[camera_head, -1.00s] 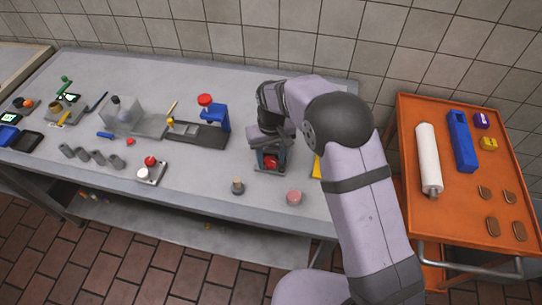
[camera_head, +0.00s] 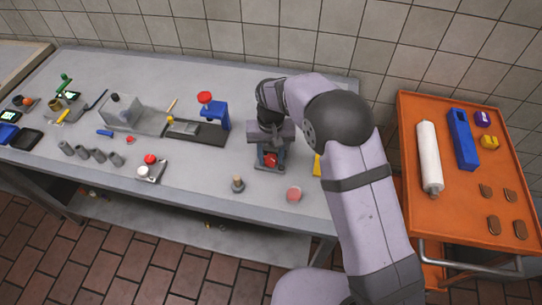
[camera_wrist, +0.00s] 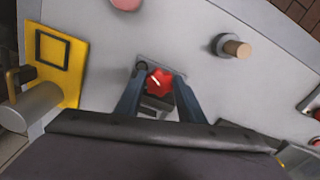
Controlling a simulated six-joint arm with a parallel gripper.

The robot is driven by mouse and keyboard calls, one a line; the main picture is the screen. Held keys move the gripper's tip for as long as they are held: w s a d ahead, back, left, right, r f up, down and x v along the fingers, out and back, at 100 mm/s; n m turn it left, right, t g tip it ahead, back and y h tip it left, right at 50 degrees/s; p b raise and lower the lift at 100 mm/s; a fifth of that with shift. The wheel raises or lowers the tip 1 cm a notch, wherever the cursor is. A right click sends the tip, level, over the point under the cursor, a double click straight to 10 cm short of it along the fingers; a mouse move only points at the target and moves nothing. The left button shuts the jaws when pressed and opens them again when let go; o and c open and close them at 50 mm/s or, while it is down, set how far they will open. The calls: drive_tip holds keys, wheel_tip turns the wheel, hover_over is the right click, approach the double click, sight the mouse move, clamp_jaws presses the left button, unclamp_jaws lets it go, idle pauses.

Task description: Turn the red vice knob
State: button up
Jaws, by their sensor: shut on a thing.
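The red vice knob (camera_wrist: 158,81) is lobed, with a pale mark on its top. In the wrist view it sits between the two blue-grey fingers of my gripper (camera_wrist: 158,84), which is shut on it. The grey vice body (camera_wrist: 153,108) shows partly below the knob, and my gripper hides the rest. In the head view my gripper (camera_head: 270,157) points down over the vice, and the red knob (camera_head: 270,161) shows between the fingers.
A yellow plate (camera_wrist: 70,65) stands close beside the vice. A peg with a wooden top (camera_head: 238,184) and a pink disc (camera_head: 293,194) are in front. A blue stand with a red top (camera_head: 214,112) is to the left. An orange cart (camera_head: 460,205) is at right.

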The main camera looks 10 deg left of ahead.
sight(271, 160)
drive_tip(key=o, duration=0.8)
drive_tip(key=shift+c, duration=0.2)
drive_tip(key=shift+r, duration=0.1)
drive_tip(key=shift+r+b, duration=1.2)
drive_tip(key=shift+r, duration=2.45)
